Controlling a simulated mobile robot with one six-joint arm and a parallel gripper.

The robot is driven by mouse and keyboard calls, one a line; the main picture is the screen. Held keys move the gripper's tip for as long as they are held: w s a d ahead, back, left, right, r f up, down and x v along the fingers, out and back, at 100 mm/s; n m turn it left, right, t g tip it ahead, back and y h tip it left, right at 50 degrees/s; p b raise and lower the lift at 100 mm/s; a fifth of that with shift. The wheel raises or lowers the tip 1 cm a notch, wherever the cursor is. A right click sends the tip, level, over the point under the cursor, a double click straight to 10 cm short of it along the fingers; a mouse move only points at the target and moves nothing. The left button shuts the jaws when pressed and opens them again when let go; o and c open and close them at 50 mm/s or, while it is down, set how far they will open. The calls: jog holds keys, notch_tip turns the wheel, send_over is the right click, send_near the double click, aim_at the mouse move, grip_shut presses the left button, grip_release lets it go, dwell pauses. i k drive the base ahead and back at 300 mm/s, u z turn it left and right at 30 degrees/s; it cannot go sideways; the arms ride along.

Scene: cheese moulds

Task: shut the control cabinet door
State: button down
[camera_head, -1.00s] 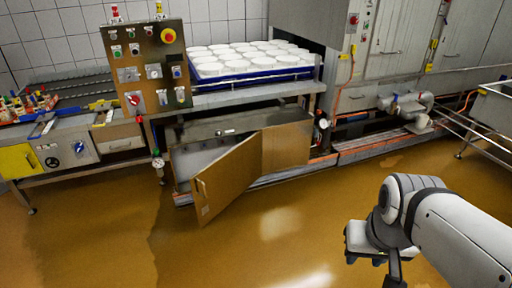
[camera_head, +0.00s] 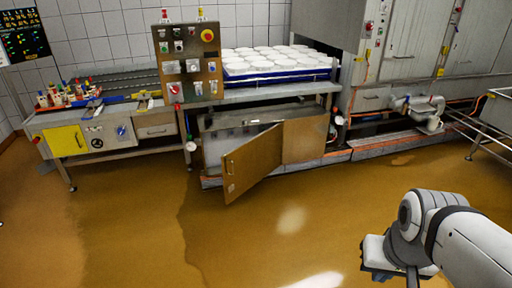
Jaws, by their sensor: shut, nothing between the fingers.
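The control cabinet (camera_head: 303,141) stands low under the steel bench in the middle of the view. Its brown door (camera_head: 251,164) hangs open, swung out toward me over the wet floor, with a handle and lock near its free left edge. The cabinet's pale inside shows to the left of the door. My gripper (camera_head: 412,284) is at the lower right, pointing down and partly cut off by the bottom edge. It is shut and empty, well apart from the door, to its right and nearer to me.
A control panel (camera_head: 188,62) with buttons and a red stop knob stands above the cabinet's left end. A blue tray (camera_head: 277,75) of white cheeses lies on the bench. A railing (camera_head: 486,120) stands at right. The brown floor (camera_head: 200,240) before the door is clear.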

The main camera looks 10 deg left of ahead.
aim_at(243, 166)
jog(key=u, duration=0.8)
jog(key=i, duration=1.75)
jog(key=z, duration=0.35)
